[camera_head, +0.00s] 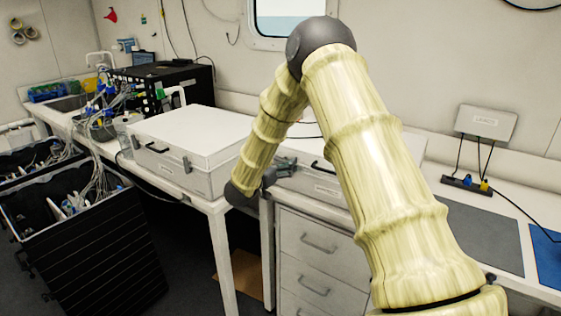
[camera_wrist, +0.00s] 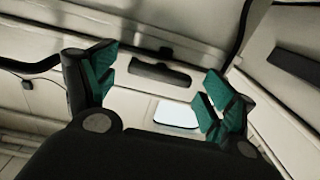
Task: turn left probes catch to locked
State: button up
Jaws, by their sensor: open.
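Two white cases stand side by side on the bench. The left case (camera_head: 183,128) shows a dark front handle (camera_head: 157,147) and a grey catch (camera_head: 187,163). The second case (camera_head: 331,190) is partly hidden behind my arm; its dark handle (camera_head: 322,168) and a label show. The labels are too small to read, so I cannot tell which case holds probes. My gripper (camera_head: 285,166) is at the second case's left front. In the wrist view my gripper (camera_wrist: 160,90) is open, its green fingertips apart, with a dark handle (camera_wrist: 160,73) beyond. No catch is clear between them.
White drawers (camera_head: 320,258) are below the second case. A black crate (camera_head: 85,235) of cables and probes stands at the left. A black box (camera_head: 165,82) is at the back. A small white box (camera_head: 486,122) hangs on the wall; a grey mat (camera_head: 485,238) lies at the right.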

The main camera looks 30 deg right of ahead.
jog(key=c, duration=1)
jog(key=shift+f+m+b, duration=0.1)
jog(key=shift+m+b, duration=0.2)
jog(key=shift+b, duration=0.1)
jog(key=m+b, duration=0.2)
jog(key=b, duration=0.1)
jog(key=shift+f+m, duration=0.2)
jog(key=shift+m, duration=0.2)
jog(key=m+b, duration=0.7)
jog(key=b, duration=0.1)
jog(key=m+b, duration=0.7)
jog(key=b, duration=0.1)
jog(key=shift+s+d+b, duration=0.1)
jog(key=shift+s+b, duration=0.1)
jog(key=shift+b, duration=0.1)
jog(key=shift+m, duration=0.4)
